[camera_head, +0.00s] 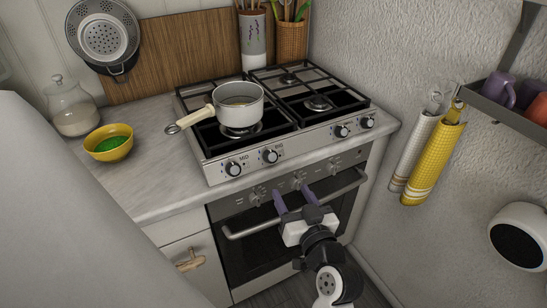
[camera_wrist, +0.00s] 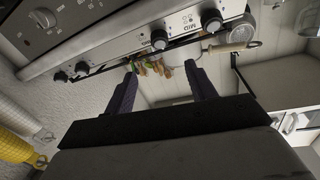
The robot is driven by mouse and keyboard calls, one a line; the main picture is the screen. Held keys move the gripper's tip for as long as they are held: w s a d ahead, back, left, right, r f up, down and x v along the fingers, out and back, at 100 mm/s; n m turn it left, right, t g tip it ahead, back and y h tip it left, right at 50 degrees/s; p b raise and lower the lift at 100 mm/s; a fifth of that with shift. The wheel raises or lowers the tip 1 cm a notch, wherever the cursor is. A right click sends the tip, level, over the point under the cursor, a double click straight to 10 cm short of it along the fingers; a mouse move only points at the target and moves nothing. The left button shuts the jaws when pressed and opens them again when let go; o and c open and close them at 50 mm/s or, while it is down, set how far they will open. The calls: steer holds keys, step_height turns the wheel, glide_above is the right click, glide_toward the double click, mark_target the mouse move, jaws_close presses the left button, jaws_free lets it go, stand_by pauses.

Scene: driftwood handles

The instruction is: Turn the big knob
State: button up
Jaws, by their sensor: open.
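The stove's front panel carries several dark round knobs. The knob beside what looks like the "BIG" label (camera_head: 270,156) is second from the left; in the wrist view, which is upside down, it seems to be the knob near the centre (camera_wrist: 160,40). The knob by the "MID" label (camera_head: 233,168) is to its left. My gripper (camera_head: 291,193) is open and empty, in front of the oven and below the stove panel. Its two purple fingers (camera_wrist: 160,68) point toward the stove, apart from the knob.
A white pot (camera_head: 239,105) stands on the front left burner, its handle pointing left. The oven handle (camera_head: 240,233) crosses below the panel near my fingers. A yellow bowl (camera_head: 108,148) and a glass jar (camera_head: 72,108) sit on the left counter. Towels (camera_head: 432,160) hang on the right wall.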

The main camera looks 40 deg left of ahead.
mark_target(272, 158)
steer(key=x, duration=1.2)
steer(key=shift+r+b, duration=0.15)
steer(key=shift+b, duration=0.25)
steer(key=shift+w+a, duration=0.35)
steer(key=shift+a, duration=0.25)
steer(key=shift+c, duration=0.3)
steer(key=c, duration=0.9)
